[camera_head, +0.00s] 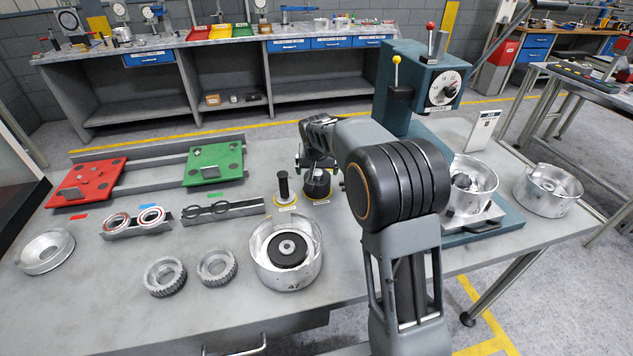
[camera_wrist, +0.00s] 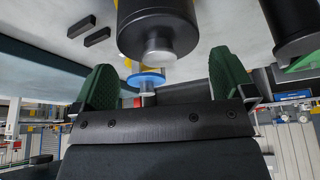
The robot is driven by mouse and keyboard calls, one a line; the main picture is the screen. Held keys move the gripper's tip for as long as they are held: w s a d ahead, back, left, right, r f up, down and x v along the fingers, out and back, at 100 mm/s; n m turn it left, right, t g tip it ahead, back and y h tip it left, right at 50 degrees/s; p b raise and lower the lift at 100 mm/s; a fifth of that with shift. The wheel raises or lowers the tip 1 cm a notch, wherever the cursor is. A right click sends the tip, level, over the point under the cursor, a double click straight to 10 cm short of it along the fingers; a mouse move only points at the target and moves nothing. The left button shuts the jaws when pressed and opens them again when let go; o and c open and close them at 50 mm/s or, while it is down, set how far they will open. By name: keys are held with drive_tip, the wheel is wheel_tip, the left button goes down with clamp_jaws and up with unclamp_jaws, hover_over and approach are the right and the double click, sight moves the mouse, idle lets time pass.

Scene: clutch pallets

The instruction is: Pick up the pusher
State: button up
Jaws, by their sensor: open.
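Two dark tools stand side by side on the table, and their labels are too small to read, so I cannot tell for sure which is the pusher. One is a wide black cylinder with a grey metal stub (camera_head: 318,186), right under my gripper (camera_head: 318,160). The other is a slim black handle on a round base (camera_head: 283,187), just left of it. In the wrist view, my gripper (camera_wrist: 163,68) has its green-padded fingers apart with nothing held. The wide cylinder (camera_wrist: 158,28) and its stub appear just beyond the fingertips, centred between them. The slim handle (camera_wrist: 294,25) is off to the right.
A silver housing (camera_head: 262,262) stands in front of the tools. Gear rings (camera_head: 165,277) and holders with rings (camera_head: 137,229) lie left. Green (camera_head: 214,166) and red pallets (camera_head: 87,183) lie behind left. A teal press (camera_head: 410,95) stands right.

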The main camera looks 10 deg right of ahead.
sight(317, 172)
drive_tip(key=shift+x, duration=2.55)
drive_tip(key=shift+c, duration=0.3)
drive_tip(key=c, duration=0.8)
drive_tip(key=shift+r, duration=0.1)
